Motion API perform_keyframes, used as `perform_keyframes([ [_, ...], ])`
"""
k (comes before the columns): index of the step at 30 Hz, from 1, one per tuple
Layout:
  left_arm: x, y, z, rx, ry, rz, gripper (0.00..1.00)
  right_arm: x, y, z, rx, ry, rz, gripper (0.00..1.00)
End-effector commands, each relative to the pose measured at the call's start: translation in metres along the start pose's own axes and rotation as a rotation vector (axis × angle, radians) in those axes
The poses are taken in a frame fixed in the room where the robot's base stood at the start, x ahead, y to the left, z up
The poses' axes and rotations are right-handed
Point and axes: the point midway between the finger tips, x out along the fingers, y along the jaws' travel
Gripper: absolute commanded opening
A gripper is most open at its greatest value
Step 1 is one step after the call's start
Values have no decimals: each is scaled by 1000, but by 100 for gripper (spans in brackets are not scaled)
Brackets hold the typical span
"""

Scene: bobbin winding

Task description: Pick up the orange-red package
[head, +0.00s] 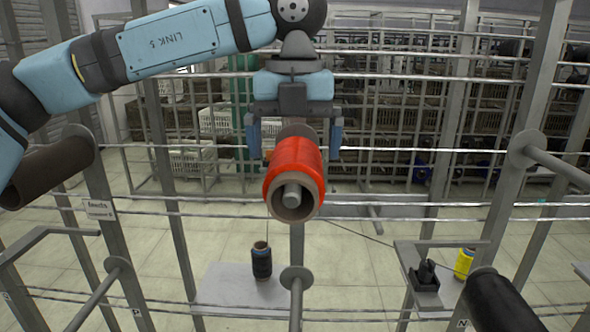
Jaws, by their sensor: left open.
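The orange-red package (302,161) is a wound spool on a brown tube, its open end facing me. It sits on a grey peg (291,195) that shows inside the tube, in the middle of the head view. My left gripper (294,148) comes down from above, with one finger on each side of the package. The fingers look apart from it, with a gap at least on the right side. The gripper is open. The far end of the package is partly hidden by its own near part. My right gripper is not in view.
A black spool (261,262) stands on a low grey shelf (220,285). A yellow spool (464,263) stands at the lower right near a dark package (500,302). Metal posts, bare pegs (565,168) and horizontal rails surround the package. A brown tube (48,170) is at left.

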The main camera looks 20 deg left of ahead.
Motion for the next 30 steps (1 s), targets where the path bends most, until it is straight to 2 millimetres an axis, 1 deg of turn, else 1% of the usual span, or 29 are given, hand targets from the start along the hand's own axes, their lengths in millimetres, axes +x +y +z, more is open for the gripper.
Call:
perform_keyframes([
  [5,11,1,0,0,1,2,100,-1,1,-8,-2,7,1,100],
  [9,30,1,0,1,2,3,100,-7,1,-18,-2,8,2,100],
  [12,46,1,0,0,2,2,100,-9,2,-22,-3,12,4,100],
  [15,55,1,1,-1,0,0,100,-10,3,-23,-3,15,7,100],
  [22,58,1,1,-1,0,0,100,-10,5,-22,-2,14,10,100],
  [23,58,1,1,-1,0,0,98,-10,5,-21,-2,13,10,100],
  [24,58,1,1,-1,0,0,88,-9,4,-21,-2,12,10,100],
  [26,58,1,1,-1,0,0,75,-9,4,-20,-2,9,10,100],
  [27,58,1,1,-1,0,0,66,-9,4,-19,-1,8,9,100],
  [28,58,1,1,-1,0,0,61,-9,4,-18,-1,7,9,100],
  [30,57,1,1,-1,-1,-1,61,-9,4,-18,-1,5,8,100],
])
